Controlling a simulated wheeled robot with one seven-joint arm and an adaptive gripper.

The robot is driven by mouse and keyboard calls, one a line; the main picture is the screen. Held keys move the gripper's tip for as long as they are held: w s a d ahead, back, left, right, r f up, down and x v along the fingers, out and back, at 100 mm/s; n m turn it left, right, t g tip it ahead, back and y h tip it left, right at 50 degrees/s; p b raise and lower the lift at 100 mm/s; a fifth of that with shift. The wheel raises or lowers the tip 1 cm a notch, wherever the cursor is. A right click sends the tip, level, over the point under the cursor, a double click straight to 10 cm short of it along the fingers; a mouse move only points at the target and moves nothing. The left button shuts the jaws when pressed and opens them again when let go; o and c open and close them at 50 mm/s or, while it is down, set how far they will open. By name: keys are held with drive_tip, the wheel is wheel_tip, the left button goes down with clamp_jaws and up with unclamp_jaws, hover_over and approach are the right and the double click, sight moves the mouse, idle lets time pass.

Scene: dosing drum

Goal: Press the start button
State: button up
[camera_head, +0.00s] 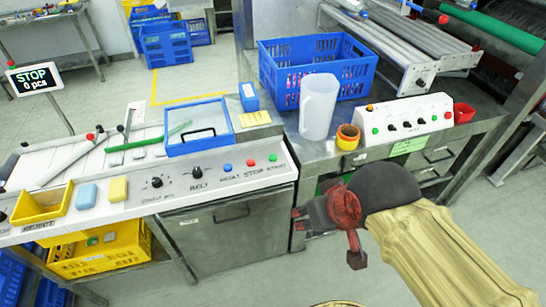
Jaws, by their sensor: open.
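The start button (272,157) is a small green button at the right end of the white sloping control panel (110,207), above the label START. The red stop button (250,162) and the blue reset button (227,167) sit to its left. My gripper (328,238) is open and empty. It is in front of the cabinets, below and to the right of the start button, apart from the panel. Its fingers point left. A display (36,77) at the left reads STOP, 0 pcs.
Dark knobs (196,172) sit left of the buttons. A clear-lidded blue frame (197,127) lies behind them. A white jug (318,105), a blue crate (335,82) and a second button box (407,117) stand on the right bench. A yellow bin (41,205) is at the panel's left.

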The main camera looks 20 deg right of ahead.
drive_tip(key=shift+c, duration=1.2)
drive_tip(key=c, duration=0.8)
clamp_jaws()
